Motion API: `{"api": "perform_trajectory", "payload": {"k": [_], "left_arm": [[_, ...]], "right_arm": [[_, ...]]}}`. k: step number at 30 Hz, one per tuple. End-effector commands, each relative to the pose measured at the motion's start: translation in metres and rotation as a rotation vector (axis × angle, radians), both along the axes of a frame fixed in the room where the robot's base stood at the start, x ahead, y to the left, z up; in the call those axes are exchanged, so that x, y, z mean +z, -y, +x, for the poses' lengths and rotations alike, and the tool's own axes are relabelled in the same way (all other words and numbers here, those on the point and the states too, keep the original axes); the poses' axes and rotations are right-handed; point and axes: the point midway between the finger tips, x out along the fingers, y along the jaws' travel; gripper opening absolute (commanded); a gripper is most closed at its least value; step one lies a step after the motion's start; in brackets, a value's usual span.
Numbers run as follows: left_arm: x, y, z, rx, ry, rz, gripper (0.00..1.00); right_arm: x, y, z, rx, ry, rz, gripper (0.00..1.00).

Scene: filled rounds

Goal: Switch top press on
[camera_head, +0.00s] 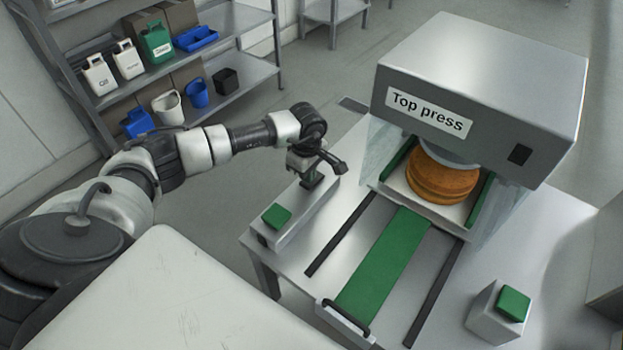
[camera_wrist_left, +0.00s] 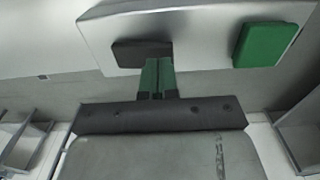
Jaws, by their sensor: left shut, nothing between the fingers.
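The top press (camera_head: 470,90) is a grey box with a "Top press" label and a dark square (camera_head: 520,154) on its front. Under it sits an orange-brown layered round (camera_head: 441,178). Left of the press is a grey button box (camera_head: 298,222) with a green button (camera_head: 277,216). The wrist view shows the green button (camera_wrist_left: 266,44) and a dark button (camera_wrist_left: 141,50) on this box. My left gripper (camera_head: 312,184) is shut and empty, with green fingertips (camera_wrist_left: 157,74) at the dark button; I cannot tell whether they touch it. My right gripper is out of view.
A green strip (camera_head: 385,262) with a handled front (camera_head: 346,318) runs between dark rails from the press. A second box with a green button (camera_head: 513,304) stands at the right. Shelves (camera_head: 165,75) with jugs and bins stand at the back left.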

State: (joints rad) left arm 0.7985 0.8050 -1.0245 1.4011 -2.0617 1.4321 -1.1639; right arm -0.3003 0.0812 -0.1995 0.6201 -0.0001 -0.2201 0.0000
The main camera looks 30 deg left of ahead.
Motion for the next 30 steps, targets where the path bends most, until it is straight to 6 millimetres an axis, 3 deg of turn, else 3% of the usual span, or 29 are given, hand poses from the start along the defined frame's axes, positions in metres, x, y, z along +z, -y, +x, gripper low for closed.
{"api": "perform_trajectory", "payload": {"k": [30], "left_arm": [[-0.016, 0.000, 0.000, 0.000, 0.000, 0.000, 0.00]], "right_arm": [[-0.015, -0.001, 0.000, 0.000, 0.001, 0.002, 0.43]]}}
